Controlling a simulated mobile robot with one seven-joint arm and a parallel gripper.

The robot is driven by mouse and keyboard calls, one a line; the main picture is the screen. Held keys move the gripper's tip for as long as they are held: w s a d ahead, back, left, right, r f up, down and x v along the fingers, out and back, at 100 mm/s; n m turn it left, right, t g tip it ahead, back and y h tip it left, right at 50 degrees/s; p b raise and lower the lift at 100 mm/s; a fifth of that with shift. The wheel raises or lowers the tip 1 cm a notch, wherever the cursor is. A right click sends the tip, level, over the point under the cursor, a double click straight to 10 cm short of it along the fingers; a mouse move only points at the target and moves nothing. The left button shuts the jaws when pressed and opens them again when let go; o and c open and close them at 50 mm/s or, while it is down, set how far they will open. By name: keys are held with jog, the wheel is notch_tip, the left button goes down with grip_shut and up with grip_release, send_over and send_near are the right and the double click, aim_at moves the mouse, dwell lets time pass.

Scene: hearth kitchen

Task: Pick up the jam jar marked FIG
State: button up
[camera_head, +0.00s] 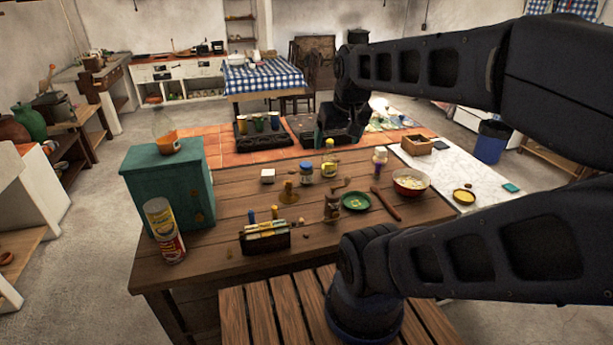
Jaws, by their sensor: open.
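Several small jars stand on the wooden table. One jar (306,173) has a blue band and a pale lid. A jar with a yellow lid (328,168) stands just right of it. A jar with a purple lower part (379,160) stands farther right, near the back edge. The lettering is too small to read, so I cannot tell which one is marked FIG. My gripper (338,141) hangs above the far side of the table, pointing down, open. It looks apart from the jars, with nothing seen in it.
A green plate (356,201), a bowl (410,182) and a rolling pin (386,206) lie near the jars. A teal cabinet (168,190) and a tall can (163,231) stand at left. A black caddy (265,240) is in front. A marble counter (455,173) adjoins at right.

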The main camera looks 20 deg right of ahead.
jog(key=shift+w, duration=0.1)
jog(key=n+g+h, duration=0.2)
jog(key=n+h, duration=0.2)
jog(key=n, duration=2.1)
send_over(305, 166)
jog(key=s+a, duration=0.1)
jog(key=a, duration=0.1)
notch_tip(305, 166, down, 27)
jog(key=shift+d, duration=0.1)
jog(key=x, duration=0.5)
jog(key=shift+f, duration=0.1)
jog(key=shift+a+x, duration=0.15)
jog(key=shift+x, duration=1.1)
jog(key=shift+a+x, duration=0.1)
jog(key=shift+x, duration=1.15)
jog(key=shift+w, duration=0.15)
